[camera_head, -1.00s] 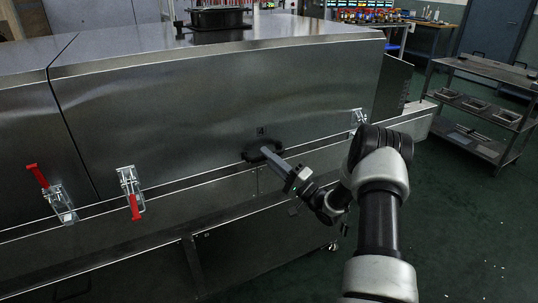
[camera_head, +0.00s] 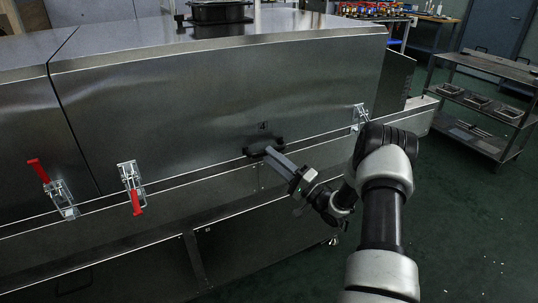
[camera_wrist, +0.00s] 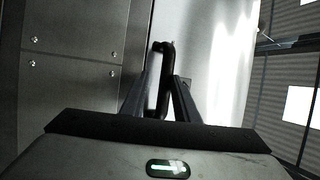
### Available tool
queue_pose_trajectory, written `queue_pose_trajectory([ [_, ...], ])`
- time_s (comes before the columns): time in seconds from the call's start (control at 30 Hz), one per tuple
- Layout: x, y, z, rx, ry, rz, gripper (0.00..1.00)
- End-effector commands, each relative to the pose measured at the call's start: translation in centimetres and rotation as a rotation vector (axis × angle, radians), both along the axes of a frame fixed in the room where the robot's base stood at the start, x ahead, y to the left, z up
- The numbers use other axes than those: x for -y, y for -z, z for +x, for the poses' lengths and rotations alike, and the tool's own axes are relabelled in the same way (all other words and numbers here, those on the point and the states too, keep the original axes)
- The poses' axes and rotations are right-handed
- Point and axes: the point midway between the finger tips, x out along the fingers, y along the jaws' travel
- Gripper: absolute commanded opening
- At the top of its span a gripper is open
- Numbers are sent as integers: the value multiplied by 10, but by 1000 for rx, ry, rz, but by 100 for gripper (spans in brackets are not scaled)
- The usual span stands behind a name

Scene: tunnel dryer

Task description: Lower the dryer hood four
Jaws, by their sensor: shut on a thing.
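Hood four (camera_head: 190,110) is the large brushed-steel cover marked with a small 4, in the head view. Its lower edge lies along the dryer base (camera_head: 220,205), with only a narrow dark seam visible between them. A black handle (camera_head: 250,150) sits low on the hood's front. My gripper (camera_head: 270,153) is at this handle, reaching in from the right, and is shut on it. In the wrist view the black bar handle (camera_wrist: 165,48) shows between the fingers of my gripper (camera_wrist: 160,88). The fingers cover part of the handle.
A toggle latch with a red grip (camera_head: 131,187) is on the hood's left, another latch (camera_head: 359,116) on its right. A further red-gripped latch (camera_head: 52,188) belongs to the neighbouring hood (camera_head: 30,130).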

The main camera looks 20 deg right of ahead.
Motion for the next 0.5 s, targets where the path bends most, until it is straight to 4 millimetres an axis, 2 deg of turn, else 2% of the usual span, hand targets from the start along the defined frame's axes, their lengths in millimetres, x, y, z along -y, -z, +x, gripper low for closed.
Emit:
queue_pose_trajectory([
  [0.03, 10, 11, -10, -21, 10, 0, 20],
  [0.1, 20, 17, -23, -22, 11, 0, 20],
  [0.5, 69, 45, -94, -8, 8, 2, 20],
])
